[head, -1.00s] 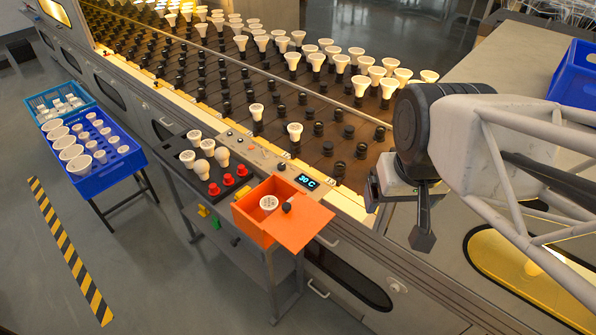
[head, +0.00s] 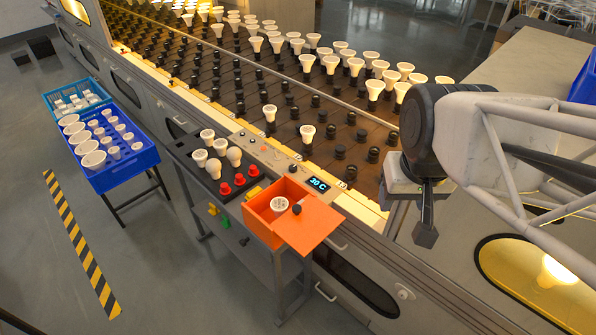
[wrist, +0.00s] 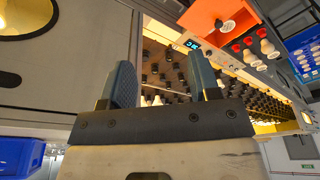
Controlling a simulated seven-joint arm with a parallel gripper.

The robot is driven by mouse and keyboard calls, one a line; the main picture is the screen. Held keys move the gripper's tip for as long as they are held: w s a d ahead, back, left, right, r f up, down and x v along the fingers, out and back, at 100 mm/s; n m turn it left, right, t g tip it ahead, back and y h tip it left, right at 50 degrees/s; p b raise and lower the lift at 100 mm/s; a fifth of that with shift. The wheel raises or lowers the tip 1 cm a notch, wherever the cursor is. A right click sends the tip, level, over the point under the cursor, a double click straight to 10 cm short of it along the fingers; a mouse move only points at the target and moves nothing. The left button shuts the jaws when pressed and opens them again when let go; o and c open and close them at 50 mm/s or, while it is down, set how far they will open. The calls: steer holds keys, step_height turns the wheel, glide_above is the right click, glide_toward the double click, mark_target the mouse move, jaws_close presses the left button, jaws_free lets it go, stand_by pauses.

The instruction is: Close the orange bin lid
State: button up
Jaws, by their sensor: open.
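The orange bin (head: 268,222) sits at the right end of the cart beside the machine. Its orange lid (head: 308,231) is slid off to the right, so the bin's left part is uncovered. A white bulb (head: 279,204) lies inside, and a dark knob (head: 296,209) shows at the lid's left edge. In the wrist view the orange bin (wrist: 236,24) is at the top, upside down. My gripper (head: 425,236) is to the right of the bin, apart from it, over the machine's side. Its two fingers also show in the wrist view (wrist: 163,82), open with nothing between them.
A black tray (head: 200,180) with white bulbs and red caps is left of the bin. A small control panel with a display (head: 318,184) stands just behind it. Rows of bulbs and sockets (head: 300,100) fill the machine bed. A blue crate (head: 125,165) stands at left.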

steer(key=w+a+f, duration=0.3)
steer(key=w, duration=0.4)
steer(key=g, duration=0.3)
glide_toward(297, 207)
steer(key=shift+s+d+f, duration=0.15)
steer(key=shift+s+d, duration=0.15)
steer(key=shift+s, duration=0.15)
steer(key=shift+w+a+f, duration=0.2)
steer(key=shift+a+f, duration=0.15)
steer(key=shift+f, duration=0.15)
steer(key=shift+f, duration=0.1)
steer(key=shift+f, duration=3.8)
jaws_close()
